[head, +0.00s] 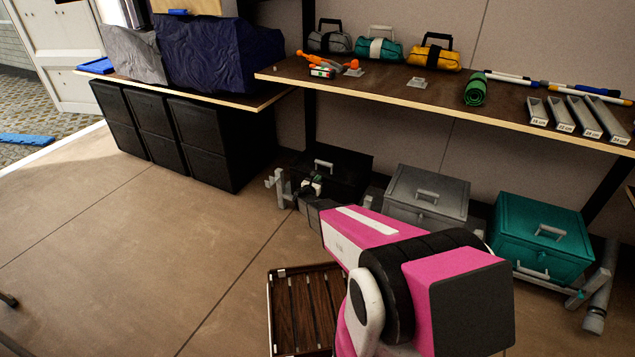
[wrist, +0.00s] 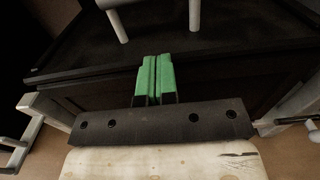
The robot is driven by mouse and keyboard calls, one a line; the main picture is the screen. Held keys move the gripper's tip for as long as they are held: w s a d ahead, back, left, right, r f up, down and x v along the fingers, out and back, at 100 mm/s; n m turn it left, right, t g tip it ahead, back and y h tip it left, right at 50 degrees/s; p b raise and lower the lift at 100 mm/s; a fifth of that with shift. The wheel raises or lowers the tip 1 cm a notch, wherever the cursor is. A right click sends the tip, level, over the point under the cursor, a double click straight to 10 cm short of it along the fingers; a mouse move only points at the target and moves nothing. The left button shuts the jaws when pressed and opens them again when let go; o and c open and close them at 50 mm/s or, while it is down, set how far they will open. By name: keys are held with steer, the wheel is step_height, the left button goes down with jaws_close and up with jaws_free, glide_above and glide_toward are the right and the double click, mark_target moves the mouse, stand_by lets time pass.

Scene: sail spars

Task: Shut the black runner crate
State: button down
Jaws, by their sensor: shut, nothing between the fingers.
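The black runner crate (head: 349,170) stands on the floor under the shelf, left of the grey crate. Its top carries a grey handle (head: 323,165), which also shows in the wrist view (wrist: 160,12). My gripper (head: 312,183) is at the crate's front, low and near its left side. In the wrist view, the green fingertips (wrist: 154,76) are together and empty, against or just before the crate's upper front edge (wrist: 210,62). I cannot tell whether they touch. Grey bracket parts show at both sides. How far the crate stands open is unclear; my arm hides its lower front.
The grey crate (head: 427,192) and the teal crate (head: 541,235) stand to the right. The shelf (head: 400,95) overhangs the crates, with bags and trays on it. A slatted wooden tray (head: 300,310) lies on the floor in front.

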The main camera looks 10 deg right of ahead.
steer(key=v, duration=1.4)
steer(key=s+d+r+m+g, duration=0.6)
steer(key=s+m, duration=0.2)
steer(key=m, duration=0.1)
steer(key=s+d+r+m+g, duration=0.6)
steer(key=s+r+m, duration=0.1)
steer(key=s+m, duration=0.2)
steer(key=s+a+r+m+g+y, duration=0.1)
steer(key=s+a+r+m+y, duration=0.1)
steer(key=s+r+m+y, duration=0.3)
steer(key=s+a+r+m+g+y, duration=0.1)
steer(key=s+a+r+m+y, duration=0.2)
steer(key=s, duration=0.7)
step_height(320, 180, up, 2)
steer(key=m+y, duration=0.2)
steer(key=shift+a+m+g+y, duration=0.2)
steer(key=shift+m+g+y, duration=0.1)
steer(key=shift+m, duration=0.1)
